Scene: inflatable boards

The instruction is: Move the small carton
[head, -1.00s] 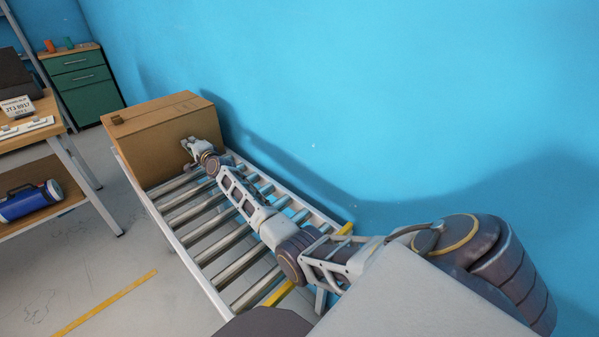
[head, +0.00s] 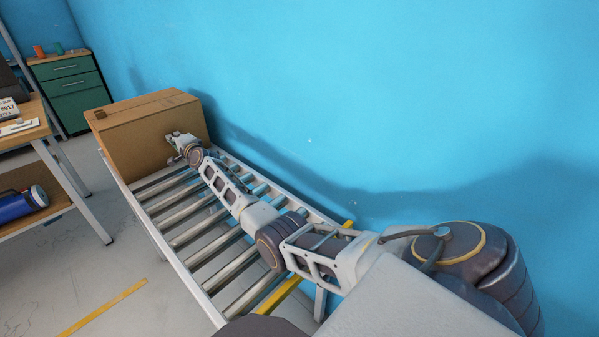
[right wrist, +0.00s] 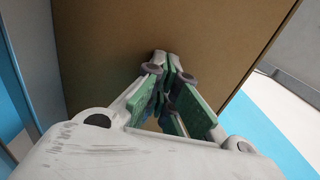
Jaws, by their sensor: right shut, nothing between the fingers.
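A brown cardboard carton (head: 140,140) stands at the far end of the roller conveyor (head: 215,262) in the head view. Its brown face (right wrist: 225,45) fills most of the right wrist view. My right gripper (head: 175,150) is at the carton's near face, towards its right side. In the right wrist view the right gripper's (right wrist: 168,68) green-padded fingers are together and empty, their tips pointing at the cardboard. I cannot tell whether the tips touch it. The left gripper is not in view.
A wooden workbench (head: 40,132) with a blue cylindrical thing (head: 22,204) on its lower shelf stands at the left. A green drawer cabinet (head: 72,92) is behind it. A blue wall (head: 380,90) runs along the conveyor's right side. The rollers before the carton are clear.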

